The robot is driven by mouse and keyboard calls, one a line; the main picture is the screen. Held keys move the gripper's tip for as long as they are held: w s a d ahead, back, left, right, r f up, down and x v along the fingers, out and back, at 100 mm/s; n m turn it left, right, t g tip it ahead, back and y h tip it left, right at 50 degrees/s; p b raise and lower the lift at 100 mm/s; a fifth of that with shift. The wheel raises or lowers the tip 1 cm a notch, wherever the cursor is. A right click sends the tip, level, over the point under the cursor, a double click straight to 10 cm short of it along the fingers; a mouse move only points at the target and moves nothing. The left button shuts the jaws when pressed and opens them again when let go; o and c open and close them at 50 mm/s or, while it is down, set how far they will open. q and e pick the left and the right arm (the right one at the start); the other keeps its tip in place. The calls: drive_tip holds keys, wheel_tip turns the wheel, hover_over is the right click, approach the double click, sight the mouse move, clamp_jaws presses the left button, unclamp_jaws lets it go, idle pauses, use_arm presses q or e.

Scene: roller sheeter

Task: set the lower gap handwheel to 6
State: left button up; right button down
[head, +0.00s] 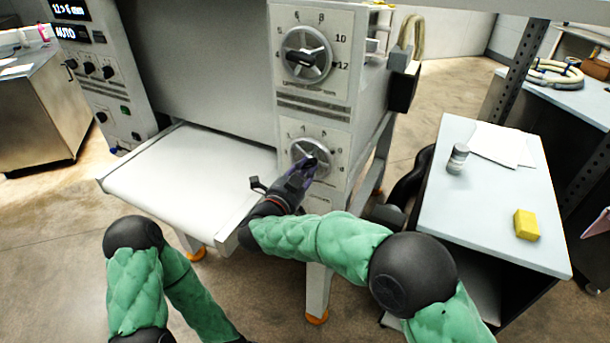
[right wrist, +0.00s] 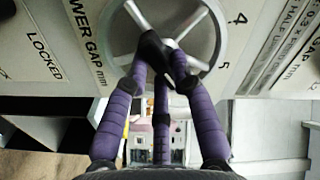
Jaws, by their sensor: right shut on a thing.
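The lower gap handwheel (head: 304,148) is a round silver wheel with spokes on the white front panel of the sheeter. It also shows in the right wrist view (right wrist: 188,22), beside a printed "LOWER GAP mm" label and the numbers 4 and 5. My right gripper (head: 308,170) reaches it from below and is shut on its dark grip. In the right wrist view, the purple fingers (right wrist: 160,68) close in at the lower part of the wheel and hide some of it. The exact setting cannot be read. My left gripper is out of view.
The upper handwheel (head: 305,55) sits above on the same panel. A white feed table (head: 175,180) extends left of my right forearm. On the right, a side table (head: 470,215) holds a small jar (head: 457,158), papers (head: 502,144) and a yellow block (head: 526,225).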

drive_tip(key=shift+f, duration=0.15)
idle(0.5)
drive_tip(key=c, duration=1)
unclamp_jaws()
drive_tip(key=shift+c, duration=0.2)
drive_tip(key=shift+m, duration=0.3)
drive_tip(key=v, duration=1.2)
